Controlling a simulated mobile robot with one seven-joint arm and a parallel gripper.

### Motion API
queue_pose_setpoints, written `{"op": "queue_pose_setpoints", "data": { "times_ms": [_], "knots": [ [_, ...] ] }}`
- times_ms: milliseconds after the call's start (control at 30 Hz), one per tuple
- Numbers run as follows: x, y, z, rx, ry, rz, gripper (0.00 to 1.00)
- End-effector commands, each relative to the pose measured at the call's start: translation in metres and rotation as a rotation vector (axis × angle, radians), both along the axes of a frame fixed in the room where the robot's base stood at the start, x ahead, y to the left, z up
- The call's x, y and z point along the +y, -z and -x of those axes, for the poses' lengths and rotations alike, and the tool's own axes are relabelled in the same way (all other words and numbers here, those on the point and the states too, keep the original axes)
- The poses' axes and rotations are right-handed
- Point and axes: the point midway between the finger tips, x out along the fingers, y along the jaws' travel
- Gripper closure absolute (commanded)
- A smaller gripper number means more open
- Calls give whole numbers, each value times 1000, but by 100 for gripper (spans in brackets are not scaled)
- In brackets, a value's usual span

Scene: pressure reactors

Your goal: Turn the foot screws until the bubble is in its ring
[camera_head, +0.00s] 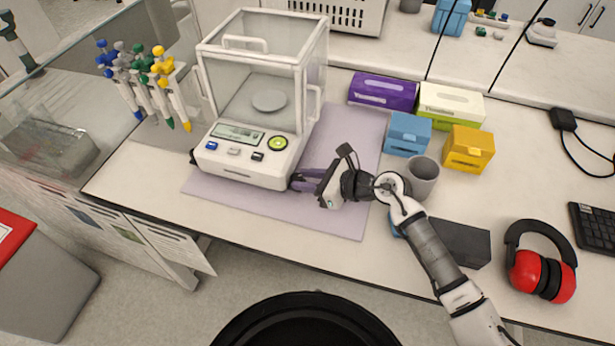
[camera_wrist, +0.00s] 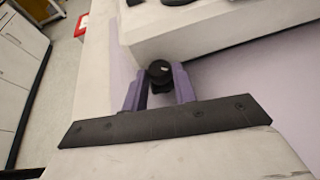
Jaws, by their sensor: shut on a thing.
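The analytical balance (camera_head: 250,140) stands on a lilac mat (camera_head: 345,150), with a glass draft shield over its round pan. Its round green bubble level (camera_head: 278,143) is at the front right of its panel; the bubble is too small to read. My gripper (camera_head: 302,181) is at the balance's front right corner, low by the mat. In the wrist view its purple fingers (camera_wrist: 159,88) are shut on a black foot screw (camera_wrist: 159,72) under the balance's edge. Another dark foot (camera_head: 193,157) shows at the balance's left corner.
Pipettes on a stand (camera_head: 150,80) are left of the balance. Tissue boxes (camera_head: 383,92), blue (camera_head: 408,134) and orange (camera_head: 468,149) boxes and a grey cup (camera_head: 422,176) stand to the right. Red earmuffs (camera_head: 541,262) lie farther right.

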Motion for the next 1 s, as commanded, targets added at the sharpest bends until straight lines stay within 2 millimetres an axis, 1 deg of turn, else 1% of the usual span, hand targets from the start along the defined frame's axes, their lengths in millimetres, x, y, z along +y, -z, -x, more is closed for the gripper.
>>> {"op": "queue_pose_setpoints", "data": {
  "times_ms": [200,500,733,1000],
  "knots": [
    [2,-1,4,-2,136,0,95],
    [4,-1,6,-2,250,0,95],
    [5,-1,6,-4,292,0,95],
    [4,-1,6,-3,302,-2,95]
  ]
}}
